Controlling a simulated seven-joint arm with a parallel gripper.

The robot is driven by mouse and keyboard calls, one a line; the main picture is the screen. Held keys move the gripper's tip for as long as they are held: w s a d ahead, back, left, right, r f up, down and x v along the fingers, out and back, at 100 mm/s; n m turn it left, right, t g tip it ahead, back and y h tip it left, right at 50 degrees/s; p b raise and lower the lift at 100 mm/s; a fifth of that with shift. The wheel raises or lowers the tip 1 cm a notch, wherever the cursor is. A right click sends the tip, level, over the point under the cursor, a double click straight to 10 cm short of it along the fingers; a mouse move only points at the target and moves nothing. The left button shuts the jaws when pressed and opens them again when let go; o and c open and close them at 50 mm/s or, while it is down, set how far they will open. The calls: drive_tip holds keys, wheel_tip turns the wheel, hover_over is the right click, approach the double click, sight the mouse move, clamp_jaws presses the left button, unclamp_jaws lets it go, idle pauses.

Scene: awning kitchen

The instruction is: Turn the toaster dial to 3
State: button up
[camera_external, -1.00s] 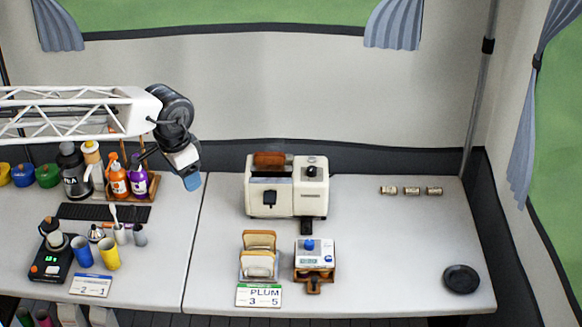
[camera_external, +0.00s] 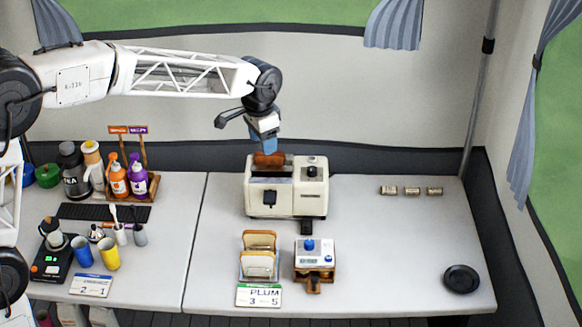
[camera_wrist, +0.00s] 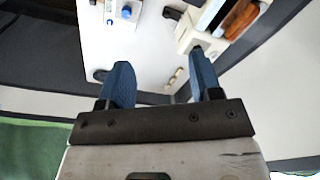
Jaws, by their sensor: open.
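A cream toaster (camera_external: 257,205) stands at the back of the right-hand table, with a brown slice (camera_external: 269,160) sticking up from a slot and a black lever (camera_external: 269,198) on its front. A black dial (camera_external: 311,170) sits on its top right; its setting is too small to read. The toaster (camera_wrist: 190,36) also shows at the upper right of the wrist view. My gripper (camera_external: 265,146) is above the toaster's back left, left of the dial. In the wrist view its blue fingers (camera_wrist: 162,78) are apart with nothing between them.
A small box with a blue knob (camera_external: 309,244) and a rack of bread slices (camera_external: 259,254) stand in front of the toaster. The table right of the toaster is mostly clear.

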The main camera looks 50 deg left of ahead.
drive_tip(key=w+a+f, duration=0.2)
drive_tip(key=w+f, duration=0.5)
drive_tip(key=w, duration=0.5)
drive_tip(key=m, duration=0.1)
hover_over(312, 168)
drive_tip(key=shift+g, duration=0.4)
wheel_tip(312, 168, down, 8)
drive_tip(key=shift+f, duration=0.25)
drive_tip(key=shift+d+f, duration=0.1)
drive_tip(key=shift+f, duration=3.8)
drive_tip(key=c, duration=0.9)
drive_tip(key=shift+c, duration=0.2)
